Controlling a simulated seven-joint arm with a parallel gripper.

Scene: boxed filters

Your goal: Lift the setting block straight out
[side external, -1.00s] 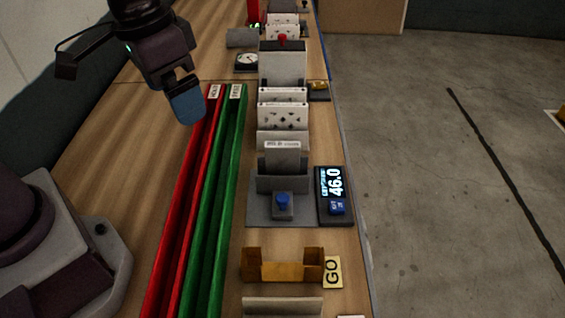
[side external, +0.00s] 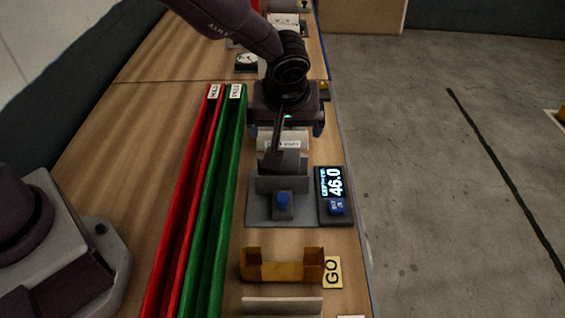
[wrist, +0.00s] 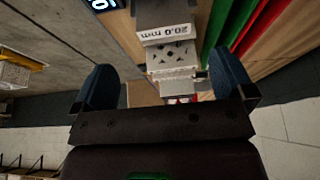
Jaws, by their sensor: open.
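The setting block (side external: 280,160) is a grey block with a white label along its top. It stands in the grey gauge fixture (side external: 256,208), which has a blue knob in front. In the wrist view the block (wrist: 166,12) is at the top, and its label reads 20.0 mm. My gripper (side external: 286,131) is just behind the block in the side view, over the white boxed filters. Its blue fingers are spread wide. In the wrist view nothing is between the fingertips (wrist: 166,85) at their own level; filter boxes show beyond.
A red rail (side external: 188,200) and a green rail (side external: 214,200) run along the left. A brown holder (side external: 283,271) with a GO tag (side external: 332,272) is in front. White dotted filter boxes (wrist: 172,58) stand in the row.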

